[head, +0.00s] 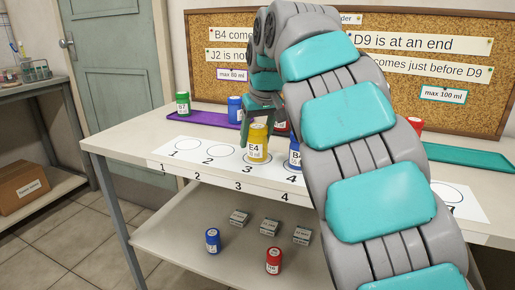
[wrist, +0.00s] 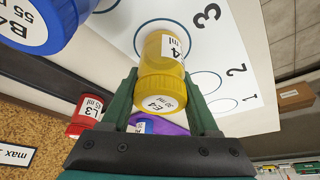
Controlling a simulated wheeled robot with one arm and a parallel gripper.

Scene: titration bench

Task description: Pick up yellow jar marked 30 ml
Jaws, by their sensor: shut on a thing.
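The yellow jar (head: 257,145), labelled E4 with 30 ml below, is upright at the circle marked 3 on the white numbered strip (head: 211,163). In the wrist view the yellow jar (wrist: 163,55) sits between the two green fingers of my gripper (wrist: 162,84), which is shut on it. In the head view my gripper (head: 260,112) comes down on the jar from behind and above. I cannot tell whether the jar's base touches the strip or is slightly above it.
A blue jar (head: 295,153) stands close on the right, at 4. A red jar (wrist: 86,115) labelled L3 is behind. A purple tray (head: 199,118) with green and blue jars is at the back left. Circles 1 and 2 are empty. A teal tray (head: 470,156) is at right.

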